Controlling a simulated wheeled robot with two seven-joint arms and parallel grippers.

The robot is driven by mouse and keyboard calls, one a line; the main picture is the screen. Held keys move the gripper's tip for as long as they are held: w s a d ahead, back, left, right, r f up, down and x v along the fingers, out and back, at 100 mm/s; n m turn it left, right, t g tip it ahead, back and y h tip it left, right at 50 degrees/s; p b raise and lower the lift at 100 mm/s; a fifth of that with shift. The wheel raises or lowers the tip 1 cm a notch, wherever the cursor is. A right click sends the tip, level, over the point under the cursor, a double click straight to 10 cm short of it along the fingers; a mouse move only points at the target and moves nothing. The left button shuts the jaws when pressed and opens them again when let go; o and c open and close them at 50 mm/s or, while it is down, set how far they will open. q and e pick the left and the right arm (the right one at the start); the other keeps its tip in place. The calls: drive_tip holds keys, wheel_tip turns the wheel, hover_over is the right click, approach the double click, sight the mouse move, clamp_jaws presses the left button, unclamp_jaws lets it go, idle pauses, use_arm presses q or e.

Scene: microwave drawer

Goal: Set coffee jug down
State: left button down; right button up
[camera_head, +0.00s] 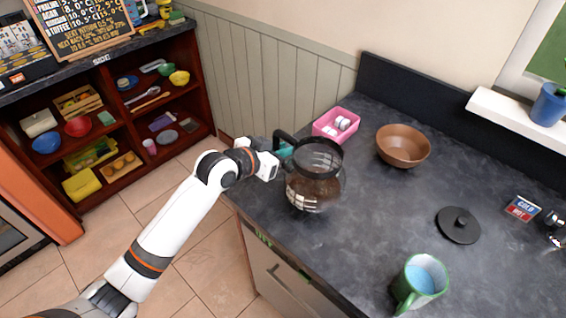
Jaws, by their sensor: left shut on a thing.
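The coffee jug (314,183) is clear glass with a dark rim and handle and some brown liquid low inside. It is upright over the left part of the dark countertop (375,240). I cannot tell whether its base touches the counter. My left gripper (282,158) comes in from the left and is shut on the coffee jug at its handle side. The fingertips are partly hidden by the handle. My right gripper is not in view.
A pink tray (328,130) with white items and a brown bowl (403,144) stand behind the jug. A black lid (459,226) and a green mug (420,283) lie to the right. The counter between jug and lid is clear. A shelf unit (110,120) stands at left.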

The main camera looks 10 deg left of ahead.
use_arm(q)
drive_tip(key=shift+f, duration=1.8)
drive_tip(key=shift+w+f, duration=0.1)
drive_tip(key=shift+f, duration=0.05)
drive_tip(key=c, duration=1.4)
unclamp_jaws()
drive_tip(key=shift+f, duration=0.1)
drive_tip(key=shift+o, duration=0.2)
drive_tip(key=b+v, duration=0.1)
drive_tip(key=v, duration=1.1)
drive_tip(key=shift+r, duration=0.2)
drive_tip(key=shift+f, duration=0.1)
